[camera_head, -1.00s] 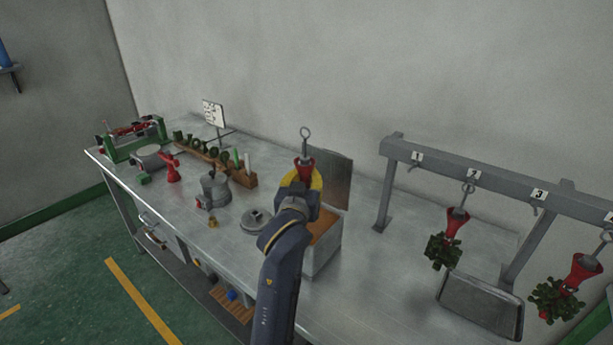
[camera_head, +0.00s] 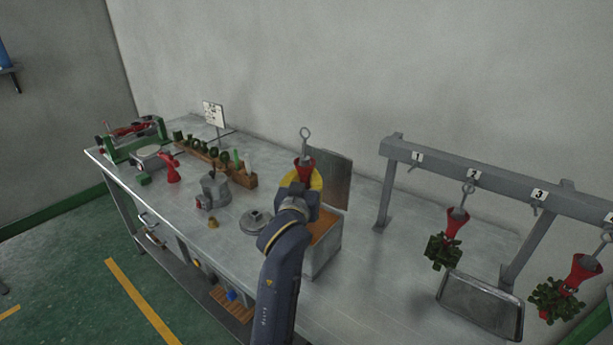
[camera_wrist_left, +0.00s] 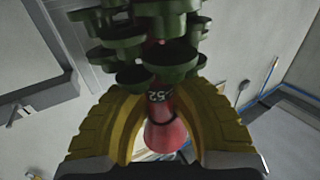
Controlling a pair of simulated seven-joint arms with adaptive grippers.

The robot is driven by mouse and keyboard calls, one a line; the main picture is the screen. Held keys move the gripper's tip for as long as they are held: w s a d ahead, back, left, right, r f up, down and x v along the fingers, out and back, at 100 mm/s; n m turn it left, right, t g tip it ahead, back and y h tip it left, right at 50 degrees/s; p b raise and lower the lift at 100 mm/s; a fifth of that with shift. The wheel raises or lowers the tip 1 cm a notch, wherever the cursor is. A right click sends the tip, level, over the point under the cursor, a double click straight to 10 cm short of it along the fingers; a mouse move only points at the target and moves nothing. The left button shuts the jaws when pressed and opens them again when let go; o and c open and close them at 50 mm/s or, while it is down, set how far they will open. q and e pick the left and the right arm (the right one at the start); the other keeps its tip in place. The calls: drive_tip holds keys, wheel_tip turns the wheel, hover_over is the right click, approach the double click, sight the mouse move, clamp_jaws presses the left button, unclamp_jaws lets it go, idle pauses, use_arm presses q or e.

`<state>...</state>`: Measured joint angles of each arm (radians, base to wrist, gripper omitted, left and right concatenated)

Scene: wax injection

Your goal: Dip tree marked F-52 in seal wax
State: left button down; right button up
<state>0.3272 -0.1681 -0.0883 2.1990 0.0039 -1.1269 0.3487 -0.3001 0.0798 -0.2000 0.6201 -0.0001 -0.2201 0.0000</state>
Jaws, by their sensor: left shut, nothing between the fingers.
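A tree with a red cup (camera_head: 303,166) and a metal hook with a ring stands upright at my left gripper (camera_head: 300,183), above the metal box on the bench. In the left wrist view its red cup (camera_wrist_left: 167,132) shows the digits 52; any letter before them is hidden. Its green branches (camera_wrist_left: 145,40) fill the top of that view. The yellow fingers of my left gripper (camera_wrist_left: 160,85) are shut and curve past both sides of the cup; contact with it cannot be made out. The box (camera_head: 322,257) has an orange-brown top inside and a raised metal lid (camera_head: 331,178). My right gripper is out of view.
A numbered rack (camera_head: 450,170) at right carries hanging trees (camera_head: 442,250) with red cups, with a metal tray (camera_head: 482,305) below. A grey pot (camera_head: 215,188), a round lid (camera_head: 254,222) and a wooden holder (camera_head: 240,176) stand left of my arm. The wall is behind.

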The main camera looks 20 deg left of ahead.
sight(307, 164)
use_arm(q)
drive_tip(key=shift+r, duration=0.1)
idle(0.4)
drive_tip(key=shift+d+r, duration=0.1)
drive_tip(key=shift+r, duration=1.35)
drive_tip(key=shift+w, duration=0.1)
